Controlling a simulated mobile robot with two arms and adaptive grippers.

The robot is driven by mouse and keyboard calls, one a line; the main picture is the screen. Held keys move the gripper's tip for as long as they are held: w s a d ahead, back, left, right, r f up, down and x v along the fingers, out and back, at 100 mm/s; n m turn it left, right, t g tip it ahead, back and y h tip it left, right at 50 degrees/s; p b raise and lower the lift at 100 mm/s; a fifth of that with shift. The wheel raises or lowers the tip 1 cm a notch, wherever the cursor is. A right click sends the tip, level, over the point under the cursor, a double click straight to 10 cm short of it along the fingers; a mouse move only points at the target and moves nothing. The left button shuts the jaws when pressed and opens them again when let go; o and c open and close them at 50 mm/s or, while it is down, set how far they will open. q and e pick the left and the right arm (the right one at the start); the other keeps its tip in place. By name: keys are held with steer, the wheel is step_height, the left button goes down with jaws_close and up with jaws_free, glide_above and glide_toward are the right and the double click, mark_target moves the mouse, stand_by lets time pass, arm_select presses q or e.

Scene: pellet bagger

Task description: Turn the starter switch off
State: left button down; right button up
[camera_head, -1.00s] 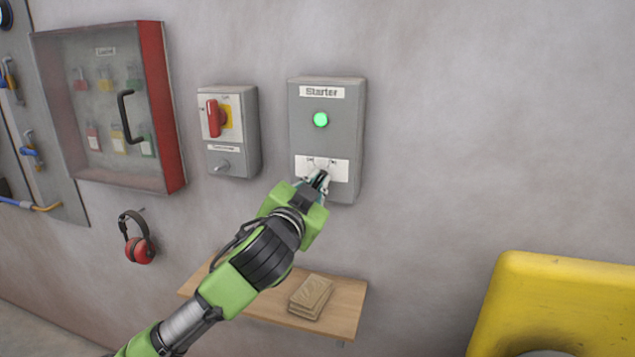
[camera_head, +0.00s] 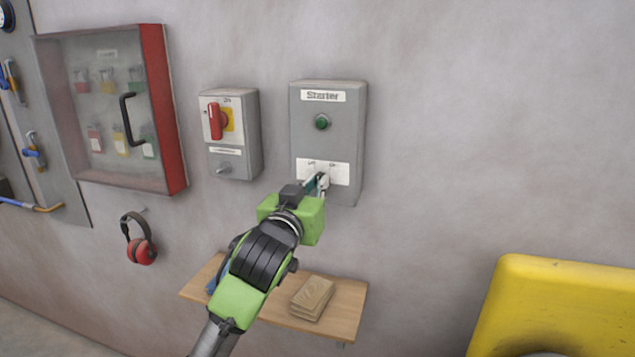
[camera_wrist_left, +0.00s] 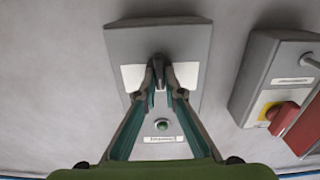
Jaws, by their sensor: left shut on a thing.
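The grey starter box (camera_head: 345,110), labelled "Starter", is mounted on the wall. Its round green lamp (camera_head: 322,122) is dark. Below the lamp is a white label plate (camera_head: 340,172), where the starter switch sits, mostly hidden by my fingers. My left gripper (camera_head: 318,184) is at that plate, its fingers shut on the switch knob. In the left wrist view the box (camera_wrist_left: 190,40) appears upside down. There the gripper's two fingers (camera_wrist_left: 160,80) close on a dark knob at the middle of the white plate. My right gripper is not in view.
A grey box with a red rotary handle (camera_head: 215,121) is on the wall to the left. A clear-fronted lock cabinet (camera_head: 153,100) and red ear defenders (camera_head: 140,248) are further left. A wooden shelf (camera_head: 345,310) lies below; a yellow object (camera_head: 560,290) stands at the right.

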arm_select(q)
steer(key=n+p, duration=0.2)
steer(key=n, duration=0.3)
steer(key=shift+a+p, duration=0.2)
steer(key=shift+p, duration=0.1)
steer(key=shift+n, duration=0.4)
steer(key=c, duration=2.1)
jaws_free()
steer(key=shift+w, duration=0.1)
steer(key=shift+c, duration=0.2)
